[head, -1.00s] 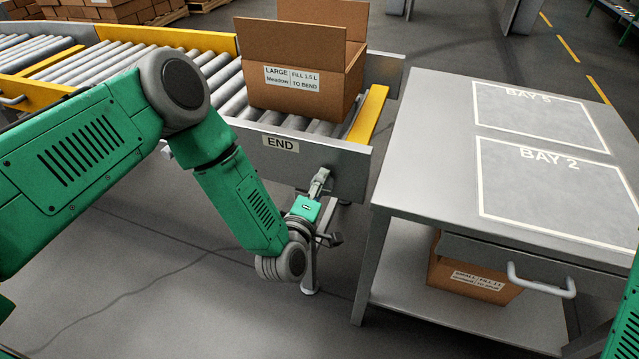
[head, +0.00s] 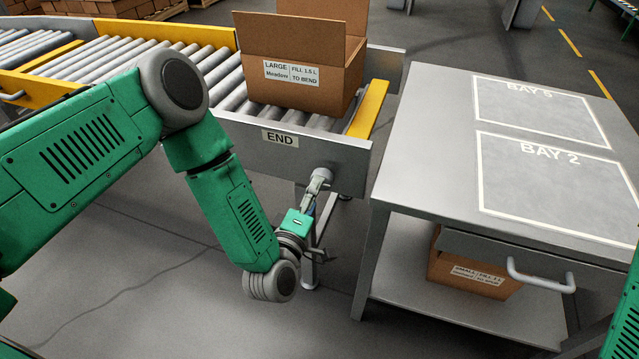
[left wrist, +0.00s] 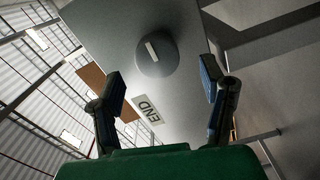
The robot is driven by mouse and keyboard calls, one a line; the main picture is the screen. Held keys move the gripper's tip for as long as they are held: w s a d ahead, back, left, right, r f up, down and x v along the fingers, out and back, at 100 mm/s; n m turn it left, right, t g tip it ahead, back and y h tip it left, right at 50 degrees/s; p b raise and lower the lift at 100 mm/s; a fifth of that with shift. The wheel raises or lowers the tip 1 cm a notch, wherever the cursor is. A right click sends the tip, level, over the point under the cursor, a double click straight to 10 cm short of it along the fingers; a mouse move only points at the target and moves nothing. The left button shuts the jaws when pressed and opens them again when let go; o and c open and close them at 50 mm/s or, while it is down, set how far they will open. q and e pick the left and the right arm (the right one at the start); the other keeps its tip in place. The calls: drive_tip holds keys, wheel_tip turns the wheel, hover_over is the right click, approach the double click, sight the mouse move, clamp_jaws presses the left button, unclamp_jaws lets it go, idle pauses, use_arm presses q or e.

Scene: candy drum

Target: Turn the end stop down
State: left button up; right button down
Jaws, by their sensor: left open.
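A round grey knob (head: 323,173) sits on the grey side plate of the conveyor's end, right of the END label (head: 280,138). In the left wrist view the knob (left wrist: 156,56) shows a pale bar mark on its face. My left gripper (head: 314,187) is in front of the knob and partly covers it in the head view. In the left wrist view my left gripper (left wrist: 162,82) is open, its fingers apart on either side below the knob, with nothing between them. A yellow bar (head: 369,108) lies across the conveyor's end. My right gripper is out of view.
An open carton (head: 305,85) stands on the rollers near the conveyor's end. A grey table (head: 430,140) with BAY 5 and BAY 2 panels stands to the right, across a gap. Another box (head: 465,275) sits on its lower shelf.

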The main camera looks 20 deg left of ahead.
use_arm(q)
drive_tip(key=s, duration=0.7)
drive_tip(key=shift+s, duration=0.15)
drive_tip(key=shift+a+f, duration=0.1)
drive_tip(key=s+f+m+g+h+p, duration=0.2)
drive_tip(key=s+f+m+g+h, duration=0.1)
drive_tip(key=s+f+m+g, duration=0.6)
drive_tip(key=s+a+r+m+g+y, duration=0.1)
drive_tip(key=s+a+m+g, duration=0.2)
drive_tip(key=s, duration=0.4)
drive_tip(key=s+a+r+m+g+y+p, duration=0.1)
drive_tip(key=s+a+m+g+y, duration=0.1)
drive_tip(key=s+a+g, duration=0.3)
drive_tip(key=s+a+m, duration=0.1)
drive_tip(key=s+a, duration=0.2)
drive_tip(key=shift+s+m+y+p, duration=0.2)
drive_tip(key=shift+m+y+p, duration=0.1)
drive_tip(key=shift+m, duration=0.1)
